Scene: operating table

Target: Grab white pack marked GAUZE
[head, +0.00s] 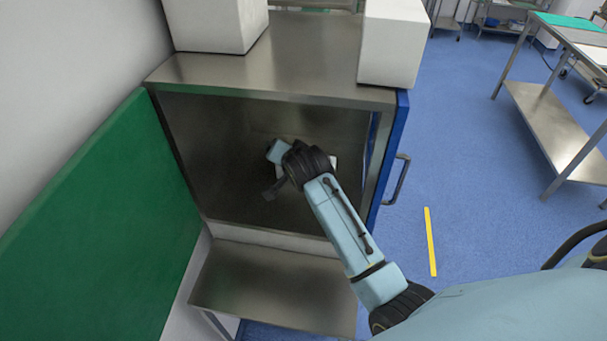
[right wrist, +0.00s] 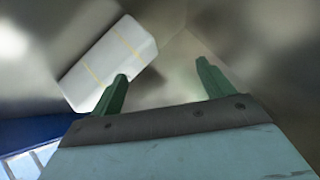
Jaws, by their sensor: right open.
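A white pack (right wrist: 108,62) with thin yellow lines lies inside the metal cabinet, at the upper left of the right wrist view. No lettering on it is legible. In the head view only a small white part (head: 333,162) shows beside my right wrist; the arm hides the rest. My right gripper (right wrist: 162,72) is open and empty, with its green fingers apart. Its left finger overlaps the pack's lower right edge in the picture; I cannot tell whether they touch. The pack is mostly left of the space between the fingers. My left gripper is not in view.
My right arm reaches into the open metal cabinet (head: 270,90). Two white boxes (head: 215,22) (head: 392,42) stand on top. A blue door (head: 392,150) with a handle is at its right edge, a green panel (head: 105,220) at left. A metal shelf (head: 275,290) juts out below.

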